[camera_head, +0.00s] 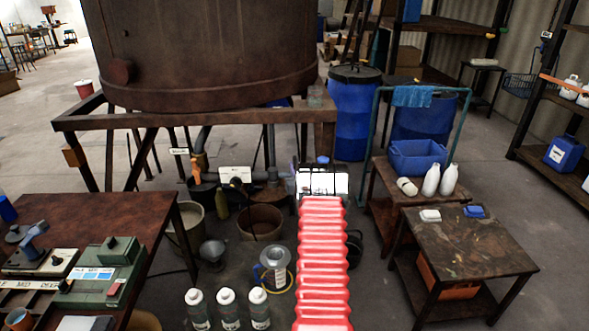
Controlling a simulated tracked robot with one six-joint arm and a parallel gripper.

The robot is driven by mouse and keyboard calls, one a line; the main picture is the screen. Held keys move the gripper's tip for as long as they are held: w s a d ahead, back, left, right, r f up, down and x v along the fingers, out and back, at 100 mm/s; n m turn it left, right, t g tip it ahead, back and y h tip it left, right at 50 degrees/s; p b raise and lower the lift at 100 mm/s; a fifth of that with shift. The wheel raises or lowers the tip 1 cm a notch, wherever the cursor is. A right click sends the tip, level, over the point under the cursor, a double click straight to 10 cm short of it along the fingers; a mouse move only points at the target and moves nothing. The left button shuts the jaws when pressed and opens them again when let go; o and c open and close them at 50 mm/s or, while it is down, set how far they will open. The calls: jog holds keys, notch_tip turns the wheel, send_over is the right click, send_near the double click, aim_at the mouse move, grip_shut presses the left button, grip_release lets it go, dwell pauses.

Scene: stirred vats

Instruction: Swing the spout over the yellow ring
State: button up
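A yellow ring (288,282) lies flat on the floor in front of the vat. A clear jug with a blue handle (273,268) stands at it, apparently inside it, and hides part of it. Under the vat, dark pipework (262,176) with an orange fitting (199,163) comes down over the buckets. I cannot make out for sure which piece is the spout, or where its mouth points. A red ribbed sleeve runs up from the bottom edge and hides the floor right of the ring. I cannot make out my gripper's fingers.
The big rusty vat (205,45) stands on a frame (90,122). Below are a brown bucket (261,222) and a grey funnel (213,252). Several white-capped bottles (228,309) stand in front. Tables flank left (135,218) and right (475,242). Floor between the jug and left table is partly clear.

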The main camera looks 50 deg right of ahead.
grip_shut()
jog(key=shift+a, duration=0.3)
jog(key=shift+s+d, duration=0.1)
jog(key=shift+d, duration=0.15)
jog(key=shift+s+d+h, duration=0.1)
jog(key=shift+h, duration=0.2)
